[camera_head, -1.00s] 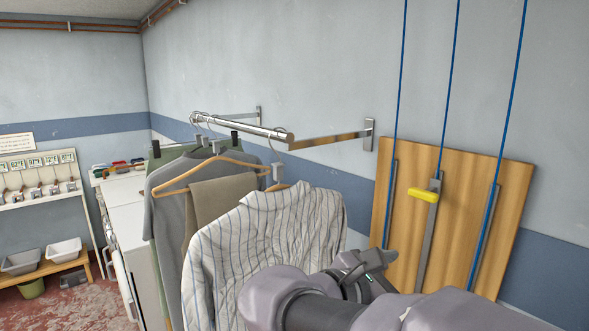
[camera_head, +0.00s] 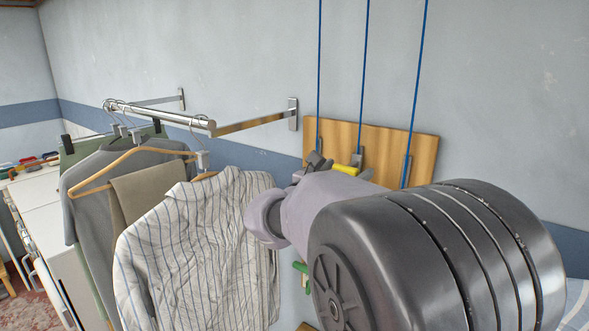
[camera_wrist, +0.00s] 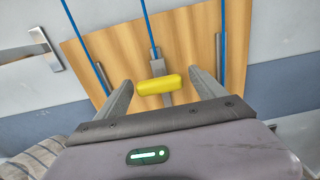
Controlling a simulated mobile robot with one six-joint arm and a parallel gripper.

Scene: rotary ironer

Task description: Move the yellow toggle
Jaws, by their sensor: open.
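The yellow toggle (camera_head: 345,169) is a short rounded bar on the middle metal slide of a wooden wall board (camera_head: 399,147). In the wrist view the toggle (camera_wrist: 158,85) lies crosswise on its slide, below a blue cord. My gripper (camera_wrist: 164,90) is open, with one finger on each side of the toggle in that picture. I cannot tell how far the fingertips are from it in depth. In the head view my arm covers most of the board's lower part, and my gripper (camera_head: 318,163) shows only partly beside the toggle.
Blue cords (camera_head: 364,80) run up the wall from the board's slides. A metal rail (camera_head: 160,112) with hung clothes, including a striped shirt (camera_head: 195,240), stands out from the wall to the left, close to my arm. A metal bracket (camera_wrist: 45,50) shows in the wrist view.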

